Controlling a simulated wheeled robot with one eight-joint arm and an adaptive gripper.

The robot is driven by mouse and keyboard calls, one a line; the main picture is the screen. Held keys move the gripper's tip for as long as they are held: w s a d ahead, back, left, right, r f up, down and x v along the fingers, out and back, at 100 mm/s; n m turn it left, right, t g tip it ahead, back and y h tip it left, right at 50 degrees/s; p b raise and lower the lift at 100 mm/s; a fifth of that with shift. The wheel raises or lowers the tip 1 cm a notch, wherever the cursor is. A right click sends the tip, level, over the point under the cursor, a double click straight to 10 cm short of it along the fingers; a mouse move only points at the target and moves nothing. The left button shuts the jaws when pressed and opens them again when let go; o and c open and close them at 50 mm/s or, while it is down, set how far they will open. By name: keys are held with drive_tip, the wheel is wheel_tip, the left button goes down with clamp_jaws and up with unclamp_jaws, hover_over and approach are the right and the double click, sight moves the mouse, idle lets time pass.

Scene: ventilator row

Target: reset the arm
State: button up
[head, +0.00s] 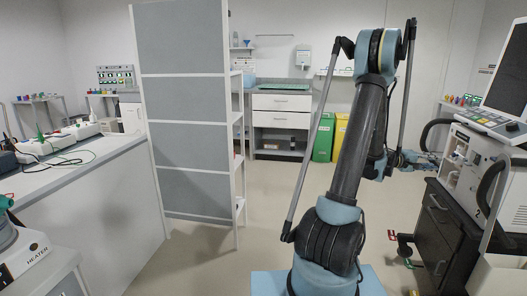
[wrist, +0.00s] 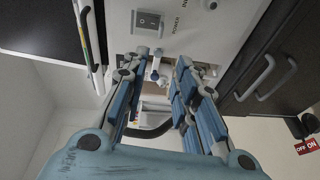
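My arm rises in the middle right of the head view and bends down at its top. My gripper (head: 422,161) is at the right, in front of the ventilator (head: 501,173). In the wrist view my gripper (wrist: 163,66) has its blue-padded fingers apart, with a gap between them. I see nothing held in it. Past the fingertips is a pale ventilator panel with a dark power switch (wrist: 149,21) and small fittings. Whether the fingertips touch the panel, I cannot tell.
A dark cabinet (head: 444,235) with handles stands under the ventilator. A grey partition shelf (head: 187,120) stands left, beside a white counter (head: 95,205). Green (head: 324,137) and yellow (head: 340,134) bins are behind.

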drive_tip(key=s+a+r+m+t+y, duration=0.15)
drive_tip(key=a+y, duration=0.25)
drive_tip(key=a, duration=0.9)
drive_tip(key=s+a+r+t+y, duration=0.1)
drive_tip(key=s+a+y, duration=0.15)
drive_tip(key=a, duration=1.15)
drive_tip(key=s+a+f+y, duration=0.3)
drive_tip(key=s+a, duration=0.3)
drive_tip(key=a, duration=0.4)
drive_tip(key=s+a+f+n+y, duration=0.1)
drive_tip(key=s+a+f+y, duration=0.2)
drive_tip(key=s+a, duration=0.3)
drive_tip(key=s+a+f+n+y, duration=0.1)
drive_tip(key=s+a+f+y, duration=0.2)
drive_tip(key=a, duration=1.1)
drive_tip(key=s+y, duration=0.1)
drive_tip(key=s, duration=0.2)
drive_tip(key=shift+s+f+y, duration=0.25)
drive_tip(key=shift+f+y, duration=0.05)
drive_tip(key=shift+y, duration=0.05)
